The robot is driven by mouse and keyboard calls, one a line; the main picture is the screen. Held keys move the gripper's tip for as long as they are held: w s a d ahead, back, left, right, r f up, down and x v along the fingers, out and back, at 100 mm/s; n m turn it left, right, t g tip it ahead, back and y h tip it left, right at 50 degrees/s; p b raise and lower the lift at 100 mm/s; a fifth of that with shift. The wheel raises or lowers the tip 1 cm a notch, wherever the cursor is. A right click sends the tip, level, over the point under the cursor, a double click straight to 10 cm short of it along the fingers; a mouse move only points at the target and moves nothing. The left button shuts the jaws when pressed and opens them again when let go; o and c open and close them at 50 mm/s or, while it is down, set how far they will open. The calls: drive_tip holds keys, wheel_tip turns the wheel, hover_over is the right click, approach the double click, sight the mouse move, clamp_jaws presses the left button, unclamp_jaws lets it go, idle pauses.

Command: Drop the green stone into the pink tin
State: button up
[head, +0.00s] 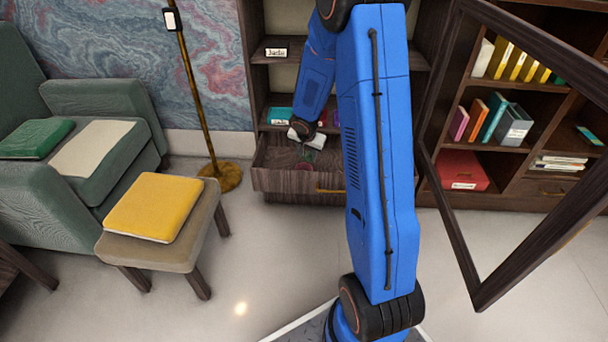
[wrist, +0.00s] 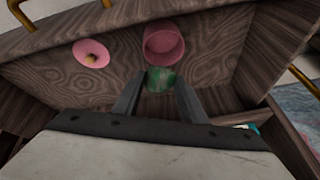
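The green stone (wrist: 160,80) is between the two fingertips of my gripper (wrist: 160,86) in the wrist view. The fingers are closed up to its sides and appear to grip it. The pink tin (wrist: 164,45) is just beyond the stone, round, with its open mouth facing the camera. A round pink lid with a small knob (wrist: 91,53) lies to its left, apart from the tin. Both are in the wooden drawer (wrist: 215,62). In the head view, my gripper (head: 306,148) is over the open drawer (head: 285,182); the tin is not clear there.
The drawer is pulled out below an open shelf (head: 279,51). A framed door (head: 480,290) stands open at right before the bookcase. A stool with a yellow cushion (head: 154,206) and a floor lamp (head: 222,176) stand at left.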

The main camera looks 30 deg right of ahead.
drive_tip(key=o, duration=0.5)
drive_tip(key=v, duration=1.7)
drive_tip(key=shift+a+r, duration=0.15)
drive_tip(key=shift+r, duration=0.05)
drive_tip(key=shift+s, duration=0.1)
